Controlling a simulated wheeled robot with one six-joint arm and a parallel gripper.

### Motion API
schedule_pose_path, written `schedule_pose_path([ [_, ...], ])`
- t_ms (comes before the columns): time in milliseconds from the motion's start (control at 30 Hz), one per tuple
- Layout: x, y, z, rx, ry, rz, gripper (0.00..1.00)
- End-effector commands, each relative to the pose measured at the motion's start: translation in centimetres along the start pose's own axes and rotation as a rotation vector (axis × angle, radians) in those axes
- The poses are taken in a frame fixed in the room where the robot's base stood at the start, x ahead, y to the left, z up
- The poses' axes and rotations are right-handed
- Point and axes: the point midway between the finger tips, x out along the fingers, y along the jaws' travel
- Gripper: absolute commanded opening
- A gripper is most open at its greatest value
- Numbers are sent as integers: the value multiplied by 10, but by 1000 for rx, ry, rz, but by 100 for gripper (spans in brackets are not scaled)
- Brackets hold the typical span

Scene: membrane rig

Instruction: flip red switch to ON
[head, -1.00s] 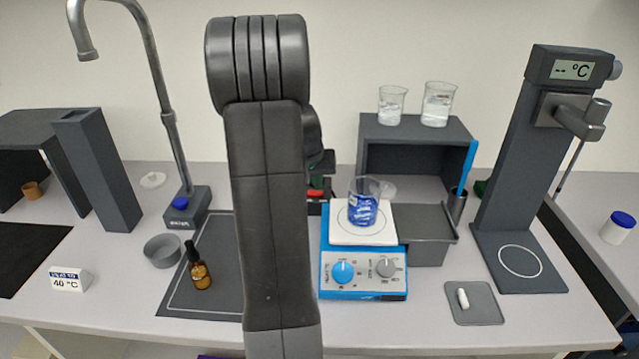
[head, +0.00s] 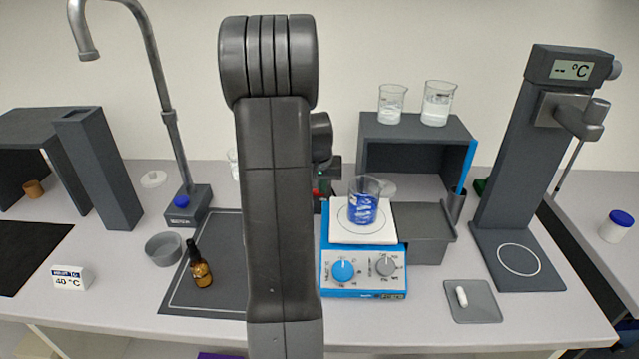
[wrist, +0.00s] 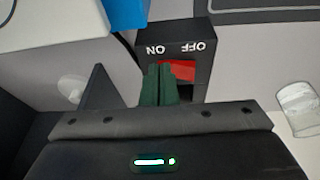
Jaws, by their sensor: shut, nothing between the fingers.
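The red switch (wrist: 181,70) sits in a dark box (wrist: 203,45) in the wrist view. The box has white ON and OFF labels that appear upside down, ON on the left and OFF on the right. My gripper (wrist: 158,68) has its green fingers shut and empty. The fingertips are at the left, ON-side part of the red switch and cover it; red shows to their right, by OFF. I cannot tell whether they touch it or which way it is tipped. In the head view my arm hides most of the switch box.
A blue stirrer hotplate (head: 364,293) carrying a beaker of blue liquid (head: 362,208) stands just right of my arm in the head view. A brown dropper bottle (head: 201,273) stands on the dark mat to the left. In the wrist view, a glass beaker (wrist: 298,108) is at right.

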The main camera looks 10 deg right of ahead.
Motion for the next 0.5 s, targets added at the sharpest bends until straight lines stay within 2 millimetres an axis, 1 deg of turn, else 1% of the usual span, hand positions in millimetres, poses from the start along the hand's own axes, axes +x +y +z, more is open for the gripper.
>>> schedule_pose_path([
  [500, -5, -16, -1, 0, 1, 0, 0],
])
